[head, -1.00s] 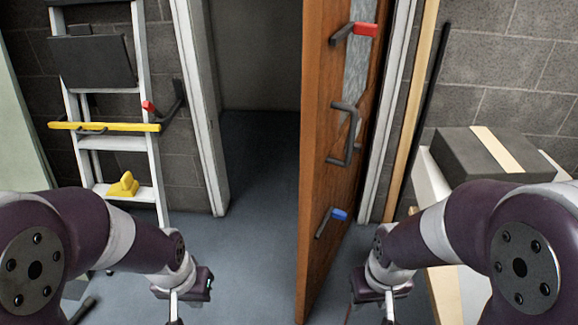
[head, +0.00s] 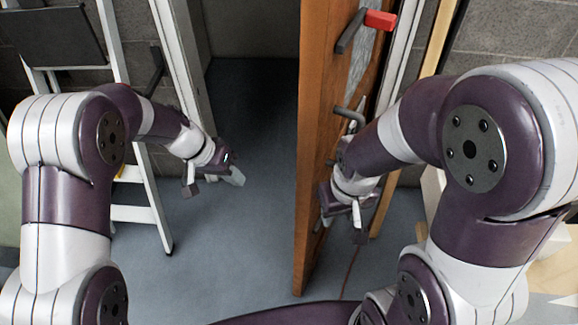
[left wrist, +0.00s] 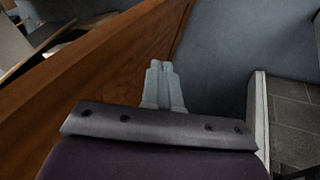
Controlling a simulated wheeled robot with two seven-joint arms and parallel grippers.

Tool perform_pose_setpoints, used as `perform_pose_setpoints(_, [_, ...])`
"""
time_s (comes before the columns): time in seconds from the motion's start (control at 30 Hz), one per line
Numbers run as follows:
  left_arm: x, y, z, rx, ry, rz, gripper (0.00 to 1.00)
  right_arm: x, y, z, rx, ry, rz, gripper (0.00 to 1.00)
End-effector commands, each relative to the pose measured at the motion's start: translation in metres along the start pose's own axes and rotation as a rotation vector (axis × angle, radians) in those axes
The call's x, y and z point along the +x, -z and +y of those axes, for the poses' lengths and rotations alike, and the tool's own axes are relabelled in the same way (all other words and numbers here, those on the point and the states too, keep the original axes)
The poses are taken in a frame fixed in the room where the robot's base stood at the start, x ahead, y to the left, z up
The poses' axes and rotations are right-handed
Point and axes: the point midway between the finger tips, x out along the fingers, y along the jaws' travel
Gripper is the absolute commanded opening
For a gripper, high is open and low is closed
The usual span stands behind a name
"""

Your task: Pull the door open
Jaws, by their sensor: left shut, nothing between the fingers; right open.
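The brown wooden door (head: 312,130) stands ajar, its edge toward me, with a dark gap to its left. It also fills the left part of the left wrist view (left wrist: 90,85). On its right face are a dark lever with a red end (head: 352,32) and a grey pull handle (head: 349,114), partly hidden by my right arm. My left gripper (head: 213,182) is shut and empty in front of the opening, left of the door's edge; its fingers are together in the left wrist view (left wrist: 161,80). My right gripper (head: 344,226) is open beside the door's right face, low down; whether it touches is unclear.
A ladder (head: 136,160) leans at the left by the white door frame (head: 180,70). A wooden post (head: 437,40) stands right of the door. The floor (head: 240,240) before the opening is clear.

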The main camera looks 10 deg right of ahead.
Motion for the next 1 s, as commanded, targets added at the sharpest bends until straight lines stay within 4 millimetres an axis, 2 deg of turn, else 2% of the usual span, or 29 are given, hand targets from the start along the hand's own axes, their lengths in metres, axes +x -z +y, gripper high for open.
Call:
perform_pose_setpoints(0.03, [-0.001, 0.016, 0.008, 0.055, -0.035, 0.026, 0.00, -0.006, 0.001, 0.000, 0.000, 0.000, 0.000, 0.43])
perform_pose_setpoints(0.1, [0.001, 0.033, 0.017, 0.132, -0.080, 0.064, 0.00, -0.008, 0.001, 0.000, 0.000, 0.000, 0.000, 0.43])
perform_pose_setpoints(0.2, [0.004, 0.048, 0.025, 0.201, -0.116, 0.102, 0.00, -0.010, 0.001, 0.000, 0.000, 0.000, 0.000, 0.43])
perform_pose_setpoints(0.37, [0.021, 0.051, 0.028, 0.214, -0.122, 0.106, 0.00, -0.012, 0.001, 0.000, 0.000, 0.000, 0.000, 0.43])
perform_pose_setpoints(0.77, [0.104, 0.059, 0.039, 0.213, -0.119, 0.105, 0.00, -0.023, 0.003, 0.000, 0.000, 0.000, 0.000, 0.43])
perform_pose_setpoints(0.83, [0.104, 0.058, 0.053, 0.215, -0.119, 0.106, 0.00, -0.029, 0.004, 0.000, 0.000, 0.000, 0.000, 0.43])
perform_pose_setpoints(1.0, [0.113, 0.054, 0.069, 0.213, -0.118, 0.107, 0.00, -0.034, 0.004, 0.000, 0.000, 0.000, 0.000, 0.43])
